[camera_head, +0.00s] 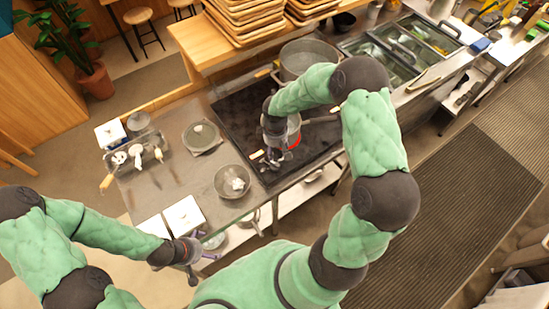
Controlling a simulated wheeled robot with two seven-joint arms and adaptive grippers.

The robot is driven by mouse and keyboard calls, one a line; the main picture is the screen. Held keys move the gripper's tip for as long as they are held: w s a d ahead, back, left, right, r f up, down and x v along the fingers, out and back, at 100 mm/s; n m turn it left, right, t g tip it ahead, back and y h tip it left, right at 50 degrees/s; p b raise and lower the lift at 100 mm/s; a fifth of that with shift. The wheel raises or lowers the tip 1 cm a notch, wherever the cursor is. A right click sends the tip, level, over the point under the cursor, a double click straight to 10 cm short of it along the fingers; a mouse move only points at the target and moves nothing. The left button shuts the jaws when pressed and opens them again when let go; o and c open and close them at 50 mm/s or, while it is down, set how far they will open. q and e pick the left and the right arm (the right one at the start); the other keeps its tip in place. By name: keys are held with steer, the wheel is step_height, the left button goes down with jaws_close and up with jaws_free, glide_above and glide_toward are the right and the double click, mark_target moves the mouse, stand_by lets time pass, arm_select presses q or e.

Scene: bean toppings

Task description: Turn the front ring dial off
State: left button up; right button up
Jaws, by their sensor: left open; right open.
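The black cooktop (232,112) is set into the counter. A large pot (305,54) stands at its back, and a smaller pot (291,120) with a handle to the right stands nearer the front, partly behind my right gripper. A red patch shows beside the smaller pot; I cannot tell whether it is a glowing ring. My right gripper (273,157) is open, pointing down over the front part of the cooktop, left of the smaller pot. The front ring dial cannot be made out. My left gripper (195,266) is open and empty, low beside the counter's front edge.
A glass bowl (232,182) with something white in it stands left of the cooktop. A lidded dish (201,136), a utensil tray (133,160) and white boxes (183,215) are on the counter. Stacked wooden trays (245,18) stand behind. The right floor mat (450,200) is clear.

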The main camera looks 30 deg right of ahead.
mark_target(276, 163)
step_height(276, 163, down, 9)
steer(key=shift+r, duration=0.1)
stand_by(0.3)
jaws_close()
